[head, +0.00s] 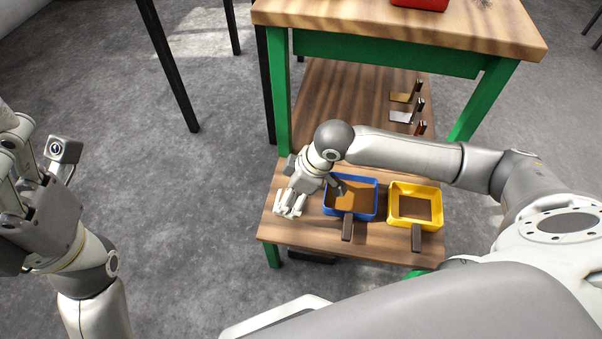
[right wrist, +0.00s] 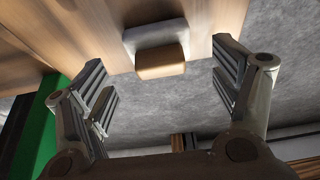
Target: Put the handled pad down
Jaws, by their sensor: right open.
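In the right wrist view, a pad with a pale grey top part and a brown block-like handle (right wrist: 160,62) lies at the edge of the wooden surface. My right gripper (right wrist: 165,85) is open, with its fingers wide apart on either side of the handle; none visibly touches it. In the head view my right gripper (head: 290,204) is low over the left end of the lower wooden shelf (head: 290,230), left of the blue bin. The pad is not clearly seen there, hidden by the hand. My left gripper (head: 45,185) is raised at the far left, away from the bench.
A blue bin (head: 376,208) and a yellow bin (head: 438,224) stand on the lower shelf, each with a brown handle sticking out front. Several handled pieces (head: 402,117) lie farther back. The green-legged bench top (head: 440,28) overhangs behind. Open grey floor lies left.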

